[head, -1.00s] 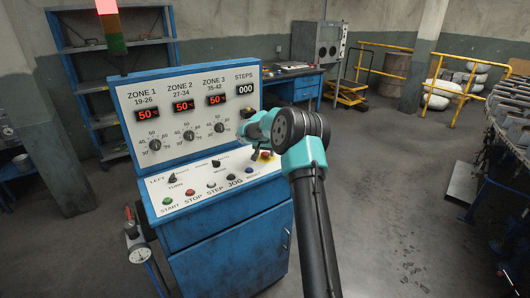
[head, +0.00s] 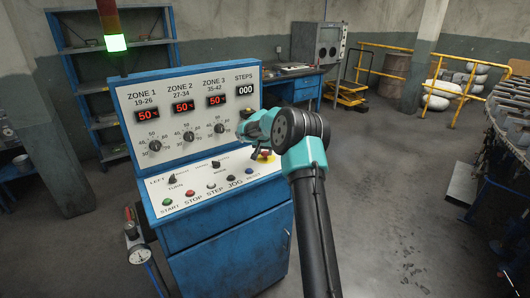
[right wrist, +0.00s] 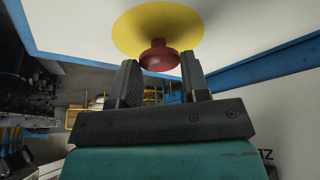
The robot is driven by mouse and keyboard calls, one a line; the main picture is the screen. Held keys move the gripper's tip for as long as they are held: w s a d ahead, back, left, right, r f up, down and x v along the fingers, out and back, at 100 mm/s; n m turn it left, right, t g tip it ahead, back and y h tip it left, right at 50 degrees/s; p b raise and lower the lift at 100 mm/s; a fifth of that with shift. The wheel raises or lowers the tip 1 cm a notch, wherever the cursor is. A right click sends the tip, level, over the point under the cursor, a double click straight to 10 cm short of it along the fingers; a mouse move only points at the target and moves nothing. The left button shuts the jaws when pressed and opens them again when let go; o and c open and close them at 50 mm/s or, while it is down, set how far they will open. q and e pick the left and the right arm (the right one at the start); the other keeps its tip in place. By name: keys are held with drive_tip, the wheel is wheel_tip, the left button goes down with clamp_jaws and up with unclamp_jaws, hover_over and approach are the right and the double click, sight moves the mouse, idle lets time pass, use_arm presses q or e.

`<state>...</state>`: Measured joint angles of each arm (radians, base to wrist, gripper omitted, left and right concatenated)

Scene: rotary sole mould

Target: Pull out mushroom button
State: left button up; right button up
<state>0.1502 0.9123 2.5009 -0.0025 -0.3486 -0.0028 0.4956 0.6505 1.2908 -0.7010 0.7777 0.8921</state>
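The red mushroom button (right wrist: 158,55) sits on a round yellow plate (right wrist: 190,28) in the right wrist view, with a narrower red neck behind its head. In the head view the yellow plate (head: 263,158) shows at the right end of the sloped panel, and the button is partly hidden by my right arm. My right gripper (right wrist: 160,66) is open; its dark fingers stand on either side of the button head, with visible gaps, around its near end. In the head view the right gripper (head: 258,152) is small and partly hidden. My left gripper is not in view.
The blue control console (head: 225,235) carries coloured buttons, selector knobs and zone displays reading 50. A signal tower light (head: 116,43) glows green. A gauge (head: 138,255) hangs at the console's left side. Open floor lies to the right, before a yellow railing.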

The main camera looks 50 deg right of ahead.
drive_tip(key=o, duration=0.5)
drive_tip(key=shift+r, duration=0.1)
drive_tip(key=shift+r, duration=0.1)
drive_tip(key=v, duration=1.7)
drive_tip(key=shift+s, duration=0.15)
drive_tip(key=shift+a, duration=0.1)
